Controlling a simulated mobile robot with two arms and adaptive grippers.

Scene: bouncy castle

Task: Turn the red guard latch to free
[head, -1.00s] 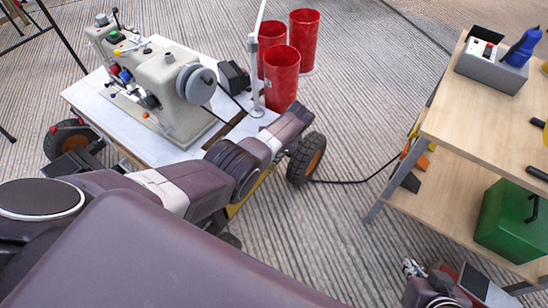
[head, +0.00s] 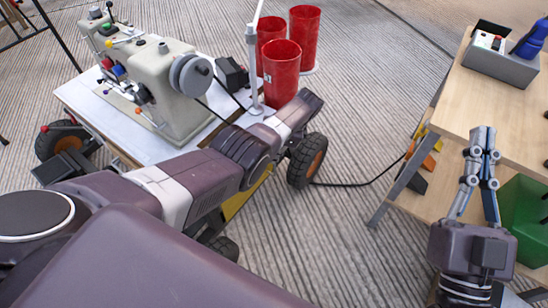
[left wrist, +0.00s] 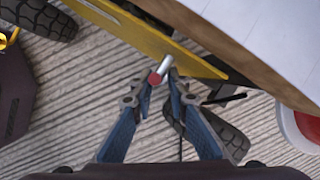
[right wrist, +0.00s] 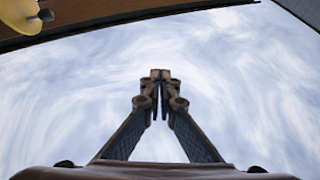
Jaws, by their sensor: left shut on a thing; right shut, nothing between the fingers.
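In the left wrist view, a short silver rod with a red end (left wrist: 156,77) sticks out by the yellow panel (left wrist: 190,62) under a wooden board edge. I take it for the red guard latch. My left gripper (left wrist: 159,84) is shut on it, with the fingertips on either side. Its turned position is hard to read. In the head view my left arm hides this spot. My right gripper (head: 482,132) is shut and empty, pointing up in front of the workbench; it also shows in the right wrist view (right wrist: 160,76).
A cart (head: 85,90) carries a beige sewing machine (head: 175,90). Red cylinders (head: 282,72) stand behind it. A wooden workbench (head: 500,95) with a grey box (head: 490,66) and a green case (head: 525,215) is at right. A black cable (head: 345,185) lies on the striped floor between.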

